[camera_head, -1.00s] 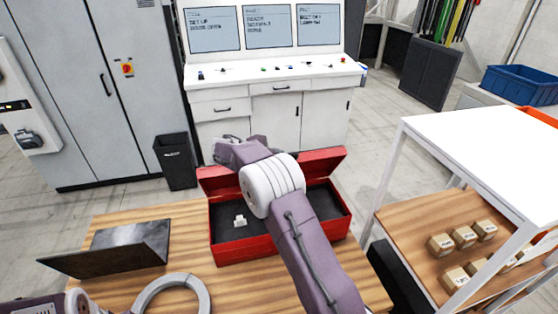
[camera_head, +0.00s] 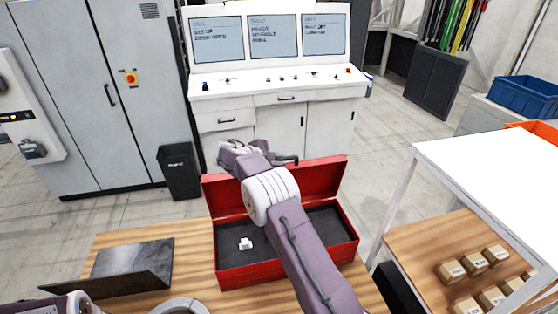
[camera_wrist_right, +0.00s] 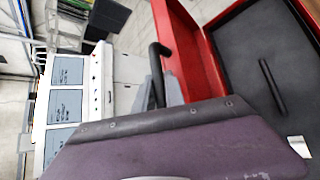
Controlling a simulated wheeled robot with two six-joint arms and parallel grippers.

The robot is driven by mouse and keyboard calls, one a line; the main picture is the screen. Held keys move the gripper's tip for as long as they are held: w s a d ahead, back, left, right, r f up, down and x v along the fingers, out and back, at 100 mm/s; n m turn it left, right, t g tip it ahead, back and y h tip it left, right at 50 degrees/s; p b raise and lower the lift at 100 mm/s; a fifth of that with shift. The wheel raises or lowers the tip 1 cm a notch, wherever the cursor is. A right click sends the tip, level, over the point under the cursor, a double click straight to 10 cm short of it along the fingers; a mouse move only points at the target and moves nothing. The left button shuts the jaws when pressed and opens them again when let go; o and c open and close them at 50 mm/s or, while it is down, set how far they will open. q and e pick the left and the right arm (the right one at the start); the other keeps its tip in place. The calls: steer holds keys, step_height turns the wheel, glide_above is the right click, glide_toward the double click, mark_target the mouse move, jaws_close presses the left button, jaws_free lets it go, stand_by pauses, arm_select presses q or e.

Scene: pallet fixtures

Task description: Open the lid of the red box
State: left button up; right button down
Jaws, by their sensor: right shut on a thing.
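The red box (camera_head: 268,272) stands on the wooden table with its dark interior exposed. Its red lid (camera_head: 322,181) stands raised along the back edge. My right arm reaches over the box, and the right gripper (camera_head: 285,160) is at the lid's upper edge, partly hidden by the wrist. In the right wrist view, the grey fingers (camera_wrist_right: 171,90) are shut on the black lid handle (camera_wrist_right: 156,62), beside the red lid (camera_wrist_right: 188,42). A small white object (camera_head: 245,244) lies inside the box. Part of my left arm shows at the lower left; its gripper is outside the view.
A dark angled metal piece (camera_head: 130,262) and a grey ring (camera_head: 185,305) lie on the table (camera_head: 105,240). A white-topped shelf (camera_head: 490,165) with several small cartons stands at right. A control console (camera_head: 280,85) and a black bin (camera_head: 179,172) stand behind.

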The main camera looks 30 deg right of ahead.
steer(key=c, duration=1.4)
jaws_free()
steer(key=shift+s, duration=0.1)
steer(key=shift+a+r+b, duration=0.1)
steer(key=shift+a+b, duration=0.15)
steer(key=shift+b, duration=0.05)
steer(key=b+v, duration=0.3)
steer(key=v, duration=0.5)
steer(key=shift+a+r, duration=0.2)
steer(key=shift+r, duration=0.2)
steer(key=shift+s+d+f, duration=0.1)
